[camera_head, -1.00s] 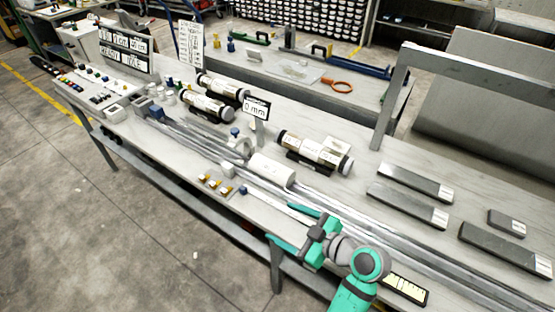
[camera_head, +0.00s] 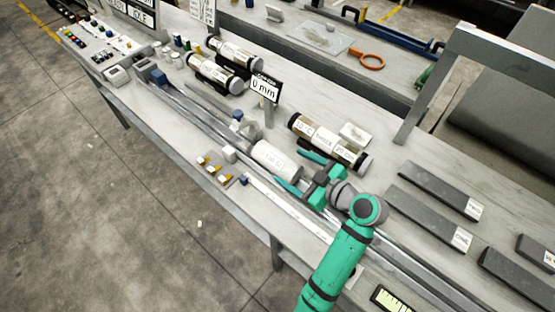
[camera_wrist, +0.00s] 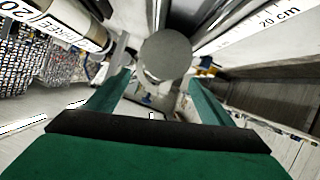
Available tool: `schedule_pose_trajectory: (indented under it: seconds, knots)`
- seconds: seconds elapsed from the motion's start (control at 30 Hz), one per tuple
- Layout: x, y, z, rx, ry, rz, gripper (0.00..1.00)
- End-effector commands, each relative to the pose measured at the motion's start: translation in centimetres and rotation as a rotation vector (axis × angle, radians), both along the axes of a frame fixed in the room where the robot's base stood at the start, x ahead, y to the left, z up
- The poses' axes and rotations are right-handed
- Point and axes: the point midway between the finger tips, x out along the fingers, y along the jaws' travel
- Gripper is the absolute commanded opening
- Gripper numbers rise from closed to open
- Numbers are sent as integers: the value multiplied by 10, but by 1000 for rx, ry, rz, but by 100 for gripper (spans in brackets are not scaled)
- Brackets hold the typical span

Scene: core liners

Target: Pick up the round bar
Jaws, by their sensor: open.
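My gripper (camera_head: 291,168) is open, at the bar's right end, with one green finger on the far side and one on the near side. It also shows in the wrist view (camera_wrist: 159,78) with nothing clamped. I cannot tell whether the fingers touch the bar.
A dark labelled cylinder in a holder (camera_head: 328,142) lies close behind my gripper. A "0 mm" sign (camera_head: 264,88) stands beyond the bar. Brass-coloured blocks (camera_head: 213,171) sit at the front edge. Flat dark bars (camera_head: 428,219) lie at right.

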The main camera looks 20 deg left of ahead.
Motion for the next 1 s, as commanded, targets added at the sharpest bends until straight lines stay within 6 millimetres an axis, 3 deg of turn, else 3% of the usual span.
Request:
schedule_pose_trajectory:
  seconds: [0.27, 0.57, 0.87, 1.0]
  knots:
    - [7, 16, -11, 1, 2, 0, 75]
    - [20, 50, -30, -1, 0, 9, 75]
    - [22, 51, -32, 0, 0, 5, 75]
    - [22, 50, -32, 0, -1, 4, 44]
